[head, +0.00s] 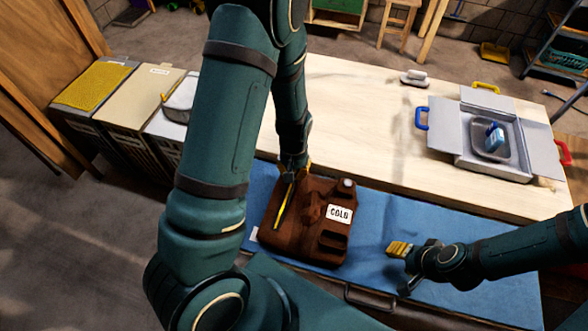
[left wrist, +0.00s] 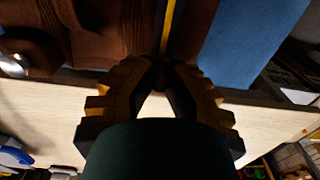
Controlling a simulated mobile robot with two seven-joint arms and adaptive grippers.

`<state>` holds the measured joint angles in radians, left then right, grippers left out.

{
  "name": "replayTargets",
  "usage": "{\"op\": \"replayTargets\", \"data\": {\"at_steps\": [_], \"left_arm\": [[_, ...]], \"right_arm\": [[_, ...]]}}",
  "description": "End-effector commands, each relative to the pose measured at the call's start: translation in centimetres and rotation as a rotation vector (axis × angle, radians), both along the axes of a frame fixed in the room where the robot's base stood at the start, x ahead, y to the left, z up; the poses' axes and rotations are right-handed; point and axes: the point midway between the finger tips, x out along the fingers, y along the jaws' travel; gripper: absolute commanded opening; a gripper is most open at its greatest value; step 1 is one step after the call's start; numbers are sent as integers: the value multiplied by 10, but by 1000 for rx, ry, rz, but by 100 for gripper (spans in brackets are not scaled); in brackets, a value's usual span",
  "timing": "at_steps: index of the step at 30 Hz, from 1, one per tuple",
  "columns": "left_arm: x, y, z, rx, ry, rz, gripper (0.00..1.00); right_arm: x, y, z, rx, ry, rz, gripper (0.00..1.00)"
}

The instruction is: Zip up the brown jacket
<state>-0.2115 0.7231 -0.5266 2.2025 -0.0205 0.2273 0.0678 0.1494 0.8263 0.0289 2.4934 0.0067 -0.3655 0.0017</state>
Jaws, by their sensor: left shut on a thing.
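The brown jacket (head: 308,238) lies folded flat on a blue mat, with a white label reading COLD. A yellow zip strip (head: 283,209) runs along its left part; it also shows in the left wrist view (left wrist: 168,28), leading up to my fingertips. My left gripper (head: 291,172) is at the jacket's far edge, at the far end of the strip. In the left wrist view its fingertips (left wrist: 165,72) close there on the zip; the pull itself is hidden. My right gripper (head: 399,249) is over the mat, right of the jacket and apart from it; its opening is unclear.
The blue mat (head: 450,235) covers the table's near side. Bare wooden table (head: 350,105) lies beyond. An open grey case (head: 443,125) with a tray and a blue item stands at the right. A small grey-white object (head: 414,79) lies at the back. Bins (head: 120,92) stand at the left.

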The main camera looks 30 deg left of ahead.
Motion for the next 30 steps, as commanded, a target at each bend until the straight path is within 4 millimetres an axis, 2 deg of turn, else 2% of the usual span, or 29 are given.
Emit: {"op": "replayTargets", "data": {"at_steps": [8, 9, 10, 11, 22, 26, 30], "left_arm": [[4, 1, 0, 3, -12, 0, 0], [4, 1, 0, 3, -12, 0, 24], [4, 1, 0, 3, -11, 0, 35], [3, 1, 0, 3, -11, 0, 41], [3, 0, 4, 1, -10, -1, 41], [4, 0, 20, 2, -13, -1, 41], [4, 0, 47, 1, -16, -2, 41]], "right_arm": [[0, 0, 0, 0, 0, -1, 47], [0, 0, 0, 0, 0, -1, 47], [0, 0, 0, 0, 0, -1, 47], [0, 0, 0, 0, 0, -1, 47], [0, 0, 0, 0, 0, 0, 47], [0, 0, 0, 0, 0, 0, 47], [0, 0, 0, 0, 0, 0, 47]]}}
